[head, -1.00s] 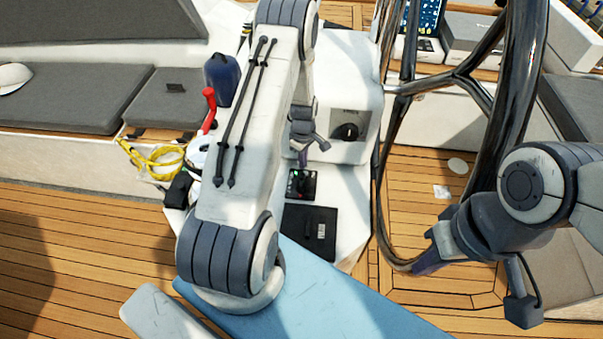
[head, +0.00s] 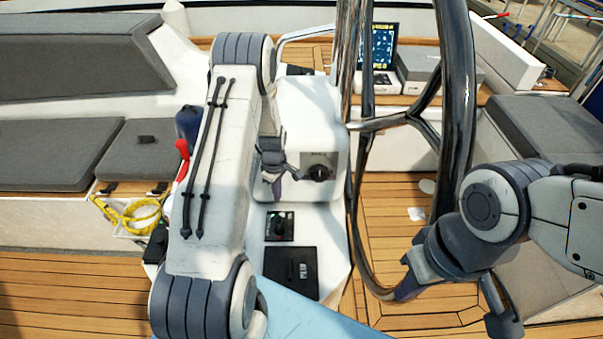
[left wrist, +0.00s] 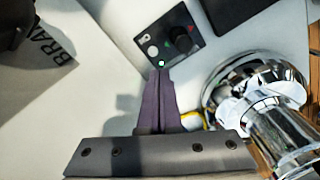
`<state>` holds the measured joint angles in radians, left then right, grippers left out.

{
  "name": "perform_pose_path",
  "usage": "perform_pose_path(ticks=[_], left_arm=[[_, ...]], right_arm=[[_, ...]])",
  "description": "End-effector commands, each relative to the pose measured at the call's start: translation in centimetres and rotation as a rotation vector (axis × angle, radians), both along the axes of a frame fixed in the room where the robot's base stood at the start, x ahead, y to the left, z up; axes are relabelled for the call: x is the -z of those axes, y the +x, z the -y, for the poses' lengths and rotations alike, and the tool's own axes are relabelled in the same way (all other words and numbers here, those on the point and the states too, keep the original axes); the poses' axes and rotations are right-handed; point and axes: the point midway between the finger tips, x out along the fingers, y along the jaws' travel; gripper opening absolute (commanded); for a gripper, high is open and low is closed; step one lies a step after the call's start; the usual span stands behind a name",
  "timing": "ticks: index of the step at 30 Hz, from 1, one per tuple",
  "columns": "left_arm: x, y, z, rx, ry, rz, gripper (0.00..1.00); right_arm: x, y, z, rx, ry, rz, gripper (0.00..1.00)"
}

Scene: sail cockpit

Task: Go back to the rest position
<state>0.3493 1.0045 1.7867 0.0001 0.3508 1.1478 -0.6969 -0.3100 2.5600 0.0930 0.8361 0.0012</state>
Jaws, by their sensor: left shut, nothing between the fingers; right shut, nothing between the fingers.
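My left gripper (head: 276,188) is in front of the white console (head: 312,118), left of a grey panel with a black knob (head: 319,172). In the left wrist view its purple fingers (left wrist: 158,100) are together with nothing between them. They appear just below a small black control panel (left wrist: 175,38) with a knob. My right gripper (head: 405,288) is at the right, by the lower rim of the steering wheel (head: 357,235). Its fingers are small in the head view and hold nothing that I can see. I cannot tell whether they touch the rim.
The chrome wheel stands between my right arm and the console. A red handle (head: 182,150), a blue container (head: 188,124) and a coiled yellow rope (head: 130,215) are left of my left arm. A display (head: 383,45) stands at the back. Grey cushions (head: 50,150) line the left bench.

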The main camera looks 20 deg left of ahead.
Motion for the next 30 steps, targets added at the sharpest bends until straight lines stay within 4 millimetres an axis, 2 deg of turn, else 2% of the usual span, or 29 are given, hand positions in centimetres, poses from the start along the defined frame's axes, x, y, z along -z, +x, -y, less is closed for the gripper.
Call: perform_pose_path(ticks=[5, 8, 11, 14, 15, 17, 18, 21, 25, 27, 30], left_arm=[[-0.2, 0.1, 0.2, 0.008, 0.0, 0.001, 0.0], [-1.8, 0.6, 1.8, 0.079, 0.001, 0.007, 0.0], [-5.3, 1.0, 5.5, 0.246, 0.002, 0.016, 0.0], [-10.2, 0.3, 11.0, 0.495, -0.001, 0.027, 0.0], [-12.0, -0.5, 13.3, 0.605, -0.002, 0.031, 0.0], [-14.7, -2.1, 16.5, 0.766, -0.006, 0.035, 0.0], [-16.3, -3.4, 18.5, 0.874, -0.008, 0.039, 0.0], [-20.0, -7.5, 22.8, 1.143, -0.015, 0.049, 0.0], [-23.6, -13.9, 26.6, 1.494, -0.025, 0.065, 0.0], [-24.9, -17.4, 27.8, 1.668, -0.031, 0.073, 0.0], [-26.0, -21.6, 28.4, 1.876, -0.041, 0.084, 0.0]], right_arm=[[0.0, 0.0, 0.0, 0.001, 0.0, 0.0, 0.0], [0.1, 0.0, 0.0, 0.001, 0.0, 0.0, 0.0], [0.3, 0.0, 0.0, 0.001, 0.0, 0.0, 0.0], [0.5, 0.0, 0.0, 0.001, 0.0, 0.0, 0.0], [0.6, 0.0, 0.0, 0.001, 0.0, 0.0, 0.0], [0.7, 0.0, 0.0, 0.0, 0.0, 0.0, 0.0], [0.8, 0.0, 0.0, 0.0, 0.0, 0.0, 0.0], [1.1, 0.0, 0.0, 0.0, 0.0, 0.0, 0.0], [1.3, 0.0, 0.0, 0.0, 0.0, 0.0, 0.0], [1.5, 0.0, 0.0, 0.0, 0.0, 0.0, 0.0], [1.6, 0.0, 0.0, 0.0, 0.0, 0.0, 0.0]])
